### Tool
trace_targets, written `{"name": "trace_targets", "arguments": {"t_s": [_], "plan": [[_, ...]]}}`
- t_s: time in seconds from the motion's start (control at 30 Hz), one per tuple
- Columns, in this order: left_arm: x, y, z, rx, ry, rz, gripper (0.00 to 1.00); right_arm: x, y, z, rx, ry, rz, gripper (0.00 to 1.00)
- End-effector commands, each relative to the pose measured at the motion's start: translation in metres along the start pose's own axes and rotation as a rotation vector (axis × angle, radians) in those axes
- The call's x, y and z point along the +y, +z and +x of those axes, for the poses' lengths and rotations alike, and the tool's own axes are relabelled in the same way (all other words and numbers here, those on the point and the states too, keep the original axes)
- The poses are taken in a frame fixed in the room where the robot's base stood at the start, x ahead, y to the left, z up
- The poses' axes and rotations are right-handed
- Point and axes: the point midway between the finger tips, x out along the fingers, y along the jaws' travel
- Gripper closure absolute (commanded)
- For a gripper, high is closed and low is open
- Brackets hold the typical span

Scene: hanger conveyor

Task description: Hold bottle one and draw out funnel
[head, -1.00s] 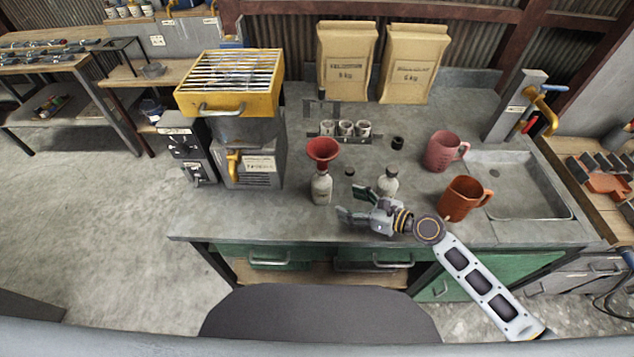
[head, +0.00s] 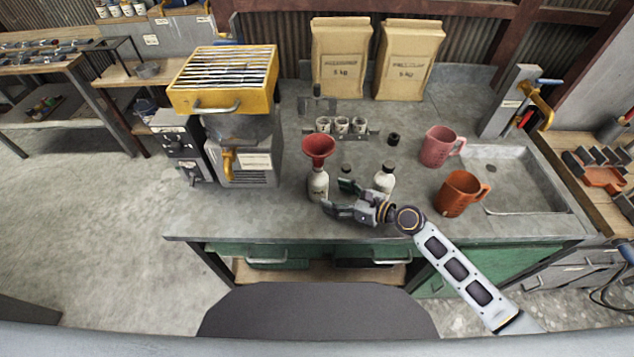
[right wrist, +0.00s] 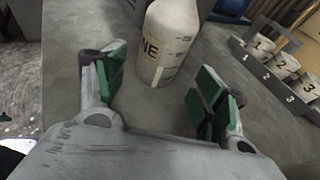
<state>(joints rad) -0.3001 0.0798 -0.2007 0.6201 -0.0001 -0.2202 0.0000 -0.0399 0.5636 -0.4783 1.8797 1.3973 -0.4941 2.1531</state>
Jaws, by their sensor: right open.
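Bottle one (head: 318,183) is a pale bottle standing upright on the grey counter, with the red funnel (head: 318,149) seated in its top. In the right wrist view bottle one (right wrist: 170,40) shows a label ending in "NE", and its top and the funnel are out of frame. My right gripper (head: 332,197) is open, its fingers pointing left at the bottle's lower right. In the right wrist view, its green-padded fingers (right wrist: 157,95) are spread on either side, with the bottle ahead between them. My left gripper is not in view.
A second pale bottle (head: 384,178) stands just behind my right gripper. An orange mug (head: 457,194) and a pink mug (head: 436,147) stand near the sink (head: 525,190). A numbered rack with cups (head: 341,135) is behind. A yellow-topped machine (head: 222,85) stands left.

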Motion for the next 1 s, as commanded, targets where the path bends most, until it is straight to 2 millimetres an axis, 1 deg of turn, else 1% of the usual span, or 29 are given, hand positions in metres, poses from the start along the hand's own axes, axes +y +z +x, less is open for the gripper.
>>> {"name": "trace_targets", "arguments": {"t_s": [0.03, 0.2, 0.4, 0.6, 0.8, 1.0], "plan": [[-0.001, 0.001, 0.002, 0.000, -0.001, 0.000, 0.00, 0.000, 0.000, 0.006, -0.002, 0.000, -0.001, 0.30], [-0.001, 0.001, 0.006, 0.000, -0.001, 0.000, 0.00, 0.000, 0.000, 0.021, -0.002, 0.001, -0.002, 0.30], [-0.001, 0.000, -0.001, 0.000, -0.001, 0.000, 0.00, 0.001, 0.002, 0.038, -0.001, 0.001, 0.001, 0.30], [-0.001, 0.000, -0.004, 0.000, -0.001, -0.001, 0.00, 0.000, 0.001, 0.052, -0.001, 0.001, 0.001, 0.30], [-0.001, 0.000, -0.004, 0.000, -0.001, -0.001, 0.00, 0.001, 0.001, 0.059, 0.000, 0.001, 0.000, 0.30], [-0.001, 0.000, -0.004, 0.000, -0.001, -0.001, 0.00, 0.001, 0.000, 0.060, 0.000, 0.001, -0.001, 0.30]]}}
